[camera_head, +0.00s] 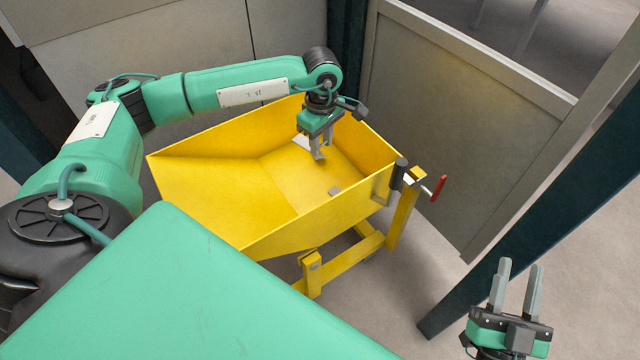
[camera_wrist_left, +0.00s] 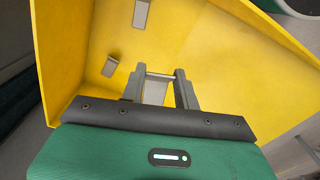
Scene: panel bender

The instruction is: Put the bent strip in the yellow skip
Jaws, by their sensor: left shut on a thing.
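The yellow skip (camera_head: 225,200) stands in the middle of the head view and fills much of the left wrist view (camera_wrist_left: 225,50). My left gripper (camera_head: 318,153) points down inside its opening, near the back right part. In the left wrist view its fingers (camera_wrist_left: 160,78) are shut on the bent strip (camera_wrist_left: 154,92), a small grey piece between the tips. The strip is mostly hidden by the gripper in the head view. My right gripper (camera_head: 521,270) is open and empty at the lower right, away from the skip.
The left wrist view shows two grey pieces in the skip, one nearer (camera_wrist_left: 110,66) and one at the top edge (camera_wrist_left: 141,13). A red-handled lever (camera_head: 438,188) is at the skip's right. Grey panels (camera_head: 470,120) stand behind.

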